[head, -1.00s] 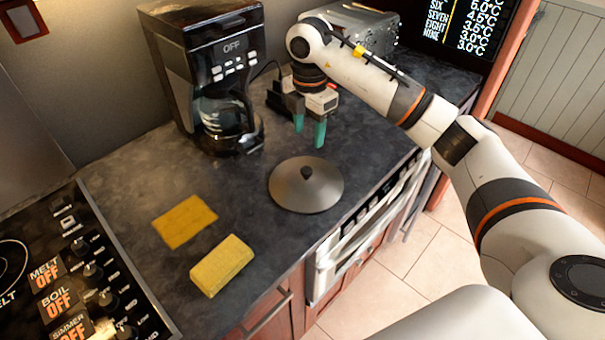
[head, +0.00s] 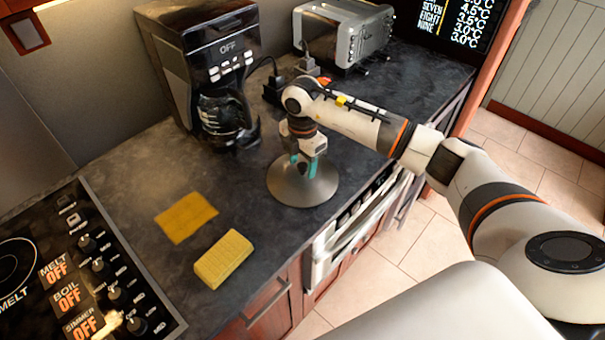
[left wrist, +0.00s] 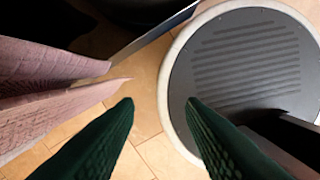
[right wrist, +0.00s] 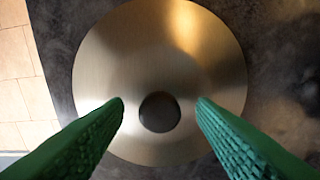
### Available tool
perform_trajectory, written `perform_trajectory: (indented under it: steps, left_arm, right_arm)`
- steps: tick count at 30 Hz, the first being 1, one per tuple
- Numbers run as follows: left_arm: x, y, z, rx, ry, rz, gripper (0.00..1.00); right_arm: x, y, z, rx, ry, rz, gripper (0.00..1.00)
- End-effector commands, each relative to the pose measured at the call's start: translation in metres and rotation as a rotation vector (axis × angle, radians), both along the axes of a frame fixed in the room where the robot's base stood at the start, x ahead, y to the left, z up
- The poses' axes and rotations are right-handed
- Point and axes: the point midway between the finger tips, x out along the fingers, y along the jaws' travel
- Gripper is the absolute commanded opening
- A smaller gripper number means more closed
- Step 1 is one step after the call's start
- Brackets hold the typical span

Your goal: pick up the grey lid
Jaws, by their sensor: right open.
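The grey lid (head: 318,190) is a round metal disc lying on the dark counter in the head view. In the right wrist view the lid (right wrist: 205,55) fills the middle, and its dark round knob (right wrist: 159,112) sits between my fingertips. My right gripper (head: 304,168) is over the lid and hides the knob in the head view. Its green fingers are open, one on each side of the knob (right wrist: 160,104), with gaps to it. My left gripper (left wrist: 158,103) shows in the left wrist view with its green fingers apart, above the floor, away from the counter.
A coffee maker (head: 212,65) and a toaster (head: 345,35) stand behind the lid. A yellow sponge (head: 224,258) and a flat yellow cloth (head: 186,217) lie to its left. A cooktop with knobs (head: 75,285) is at far left. The counter edge is close in front of the lid.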

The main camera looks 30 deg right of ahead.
Motion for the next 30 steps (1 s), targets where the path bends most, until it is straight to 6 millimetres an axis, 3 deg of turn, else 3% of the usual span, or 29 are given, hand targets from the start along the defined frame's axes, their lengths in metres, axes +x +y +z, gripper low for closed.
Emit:
perform_trajectory:
  steps: [2, 11, 23, 30]
  left_arm:
    - [-0.002, 0.000, 0.000, 0.001, 0.003, 0.000, 0.36]
    - [-0.002, 0.000, -0.001, 0.001, 0.004, 0.000, 0.36]
    - [-0.002, 0.000, -0.002, 0.001, 0.004, 0.000, 0.36]
    - [-0.002, 0.000, -0.016, 0.001, 0.004, 0.000, 0.36]
  right_arm:
    - [0.000, 0.000, 0.000, 0.000, 0.000, 0.000, 0.50]
    - [0.000, 0.000, 0.000, 0.000, 0.000, 0.000, 0.01]
    - [0.001, 0.000, 0.004, 0.000, -0.003, 0.000, 0.00]
    - [0.002, 0.000, 0.043, 0.000, -0.008, 0.001, 0.00]
